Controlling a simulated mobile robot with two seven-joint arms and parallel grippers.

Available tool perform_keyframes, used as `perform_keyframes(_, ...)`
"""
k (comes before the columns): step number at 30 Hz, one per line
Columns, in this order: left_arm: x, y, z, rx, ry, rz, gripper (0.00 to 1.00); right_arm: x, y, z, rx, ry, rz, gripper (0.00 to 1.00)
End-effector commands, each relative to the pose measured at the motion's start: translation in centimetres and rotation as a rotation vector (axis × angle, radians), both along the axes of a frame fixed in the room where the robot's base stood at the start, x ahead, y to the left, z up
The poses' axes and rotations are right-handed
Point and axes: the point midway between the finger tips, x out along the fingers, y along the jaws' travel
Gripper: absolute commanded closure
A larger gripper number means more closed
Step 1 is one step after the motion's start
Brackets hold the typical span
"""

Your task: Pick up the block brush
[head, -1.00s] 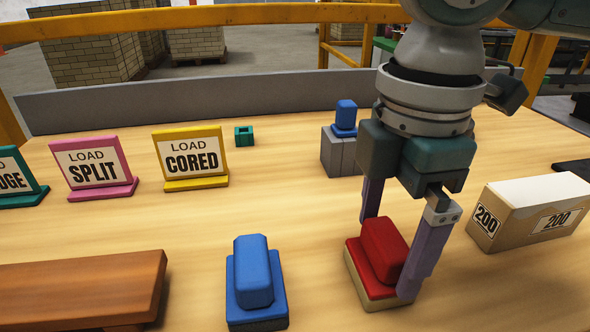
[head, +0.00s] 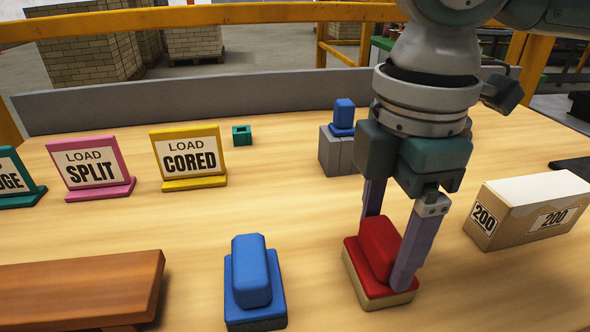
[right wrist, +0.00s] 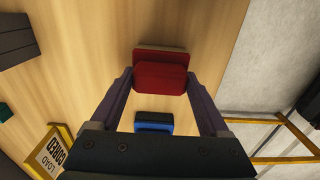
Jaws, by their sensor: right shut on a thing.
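The block brush, taken to be the red-handled block (head: 378,250) on a tan base, sits on the table at front right in the head view. My right gripper (head: 385,246) points down over it, its two purple fingers shut on opposite sides of the red handle. In the right wrist view the red handle (right wrist: 160,77) is between the fingertips. The base seems to rest on the table. My left gripper is not in view.
A blue block (head: 254,282) stands just left of the brush. Another blue-topped piece (head: 344,115) sits on a grey block (head: 340,152) behind. A box marked 200 (head: 530,210) is at right, a brown wooden piece (head: 75,285) at front left. Signs stand at back left.

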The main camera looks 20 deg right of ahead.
Motion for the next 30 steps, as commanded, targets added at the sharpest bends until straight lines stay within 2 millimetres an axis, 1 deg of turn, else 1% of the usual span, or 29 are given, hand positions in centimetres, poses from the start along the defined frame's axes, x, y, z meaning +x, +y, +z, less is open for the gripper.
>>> perform_keyframes(5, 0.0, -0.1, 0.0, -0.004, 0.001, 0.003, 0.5, 0.0, 0.0, 0.1, 0.0, -0.001, 0.0, 0.8)
perform_keyframes(8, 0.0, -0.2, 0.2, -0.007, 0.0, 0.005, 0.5, 0.1, 0.0, 0.5, 0.001, -0.002, 0.0, 0.8)
perform_keyframes(11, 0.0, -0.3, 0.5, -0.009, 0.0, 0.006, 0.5, 0.1, 0.0, 1.5, 0.0, -0.002, 0.0, 0.8)
perform_keyframes(14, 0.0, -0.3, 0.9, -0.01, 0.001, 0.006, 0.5, 0.1, 0.0, 3.0, 0.0, -0.003, 0.0, 0.8)
perform_keyframes(17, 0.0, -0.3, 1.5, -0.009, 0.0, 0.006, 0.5, 0.1, 0.0, 5.1, 0.002, -0.005, -0.001, 0.8)
perform_keyframes(20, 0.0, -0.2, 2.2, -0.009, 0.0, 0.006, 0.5, 0.2, 0.0, 8.0, 0.002, -0.007, 0.0, 0.8)
perform_keyframes(21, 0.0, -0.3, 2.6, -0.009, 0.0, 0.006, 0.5, 0.2, 0.0, 9.3, 0.001, -0.008, 0.001, 0.8)
perform_keyframes(24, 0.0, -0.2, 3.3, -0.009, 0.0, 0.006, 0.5, 0.1, 0.0, 12.5, 0.002, -0.007, 0.001, 0.8)
perform_keyframes(27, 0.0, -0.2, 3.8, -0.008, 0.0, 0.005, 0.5, 0.1, 0.0, 15.2, 0.002, -0.006, 0.001, 0.8)
perform_keyframes(30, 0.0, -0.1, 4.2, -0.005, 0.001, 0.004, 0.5, 0.1, 0.1, 17.3, 0.002, -0.005, 0.0, 0.8)
